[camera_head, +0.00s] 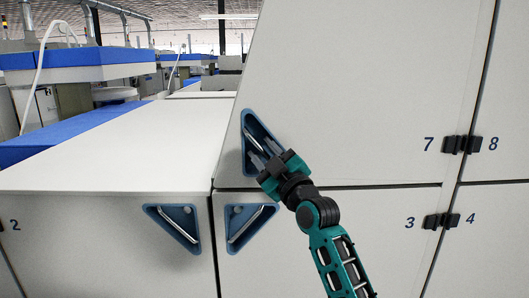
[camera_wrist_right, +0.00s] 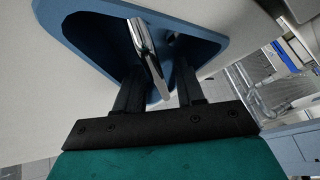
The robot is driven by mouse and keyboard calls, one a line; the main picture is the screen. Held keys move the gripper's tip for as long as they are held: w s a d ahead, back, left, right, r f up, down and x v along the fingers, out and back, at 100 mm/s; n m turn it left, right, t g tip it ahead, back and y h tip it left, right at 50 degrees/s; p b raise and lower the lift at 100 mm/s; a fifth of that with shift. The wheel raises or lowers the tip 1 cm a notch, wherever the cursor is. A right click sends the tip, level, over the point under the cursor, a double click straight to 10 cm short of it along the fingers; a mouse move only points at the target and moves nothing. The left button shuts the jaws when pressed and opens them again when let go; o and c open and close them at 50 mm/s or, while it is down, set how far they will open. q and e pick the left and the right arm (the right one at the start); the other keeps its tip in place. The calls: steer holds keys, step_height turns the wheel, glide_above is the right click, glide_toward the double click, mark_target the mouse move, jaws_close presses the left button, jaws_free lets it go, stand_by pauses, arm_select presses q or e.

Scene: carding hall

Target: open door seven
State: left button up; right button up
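Door seven (camera_head: 370,90) is the large pale panel at upper right, marked with a black 7 beside a dark hinge on its right edge. It looks shut. Its handle is a metal bar in a blue triangular recess (camera_head: 249,116) at the door's lower left corner. My right gripper (camera_head: 265,155) reaches into this recess. In the right wrist view the silver bar (camera_wrist_right: 148,50) stands between the two dark fingers (camera_wrist_right: 158,85), nearer the left one, with a gap to the right one. Whether a finger touches the bar I cannot tell. My left gripper is not in view.
Door three (camera_head: 360,215) lies below door seven, with its own recessed handle (camera_head: 250,225). Door eight (camera_head: 505,90) is to the right. A lower cabinet with a white top (camera_head: 130,150) and another recessed handle (camera_head: 178,225) stands to the left. Blue-topped machines stand behind.

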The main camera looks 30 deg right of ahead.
jaws_close()
stand_by(0.4)
